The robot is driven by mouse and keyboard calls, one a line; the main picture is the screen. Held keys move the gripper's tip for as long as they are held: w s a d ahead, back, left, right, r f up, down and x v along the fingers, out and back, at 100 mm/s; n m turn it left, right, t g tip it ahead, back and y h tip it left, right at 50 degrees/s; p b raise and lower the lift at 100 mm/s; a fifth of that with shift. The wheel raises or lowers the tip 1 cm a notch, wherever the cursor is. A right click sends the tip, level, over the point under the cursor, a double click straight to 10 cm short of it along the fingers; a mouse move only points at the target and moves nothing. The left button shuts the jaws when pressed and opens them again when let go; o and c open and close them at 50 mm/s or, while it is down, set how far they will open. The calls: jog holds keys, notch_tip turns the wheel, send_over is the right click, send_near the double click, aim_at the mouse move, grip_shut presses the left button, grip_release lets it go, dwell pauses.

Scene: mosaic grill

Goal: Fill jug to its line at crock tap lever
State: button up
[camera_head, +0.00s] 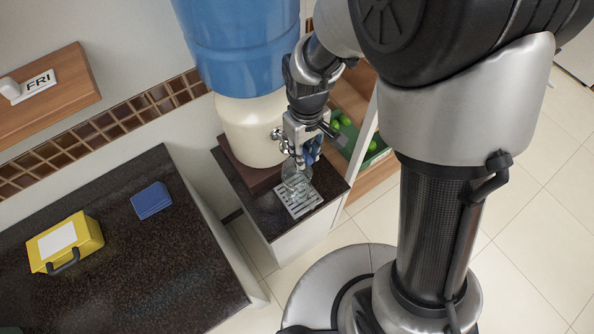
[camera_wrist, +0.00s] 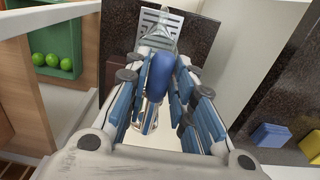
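The clear jug (camera_head: 296,182) stands below the tap on a slotted metal drip tray (camera_head: 301,201). In the wrist view the jug (camera_wrist: 163,42) is seen from above, partly hidden by the fingers; its line and water level cannot be made out. The cream crock (camera_head: 252,128) has a silver tap (camera_head: 278,134) on its front. A blue lever grip (camera_wrist: 162,70) sits between my fingertips. My gripper (camera_head: 303,152) is at the tap, above the jug, with one finger on each side of the lever (camera_wrist: 165,82). Whether the fingers press on it is unclear.
A blue water bottle (camera_head: 240,45) sits on the crock. Green round fruit (camera_wrist: 52,61) lie in a green bin beside the stand. A dark counter (camera_head: 150,260) holds a yellow case (camera_head: 85,243) and a blue block (camera_head: 151,200). A narrow gap separates counter and stand.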

jog(key=c, duration=0.3)
jog(key=shift+c, duration=0.2)
jog(key=shift+w+a+r+p, duration=0.2)
jog(key=shift+w+r+p, duration=0.1)
jog(key=shift+r+p, duration=0.35)
jog(key=shift+w+a+r+p, duration=0.15)
jog(key=shift+w+r+p, duration=0.1)
jog(key=shift+r+p, duration=0.4)
jog(key=shift+w+a+r+p, duration=0.25)
jog(key=shift+r+p, duration=0.2)
jog(key=shift+r, duration=0.4)
jog(key=shift+s+d+f, duration=0.15)
jog(key=shift+s+f, duration=0.05)
jog(key=shift+f, duration=0.1)
dwell(4.6)
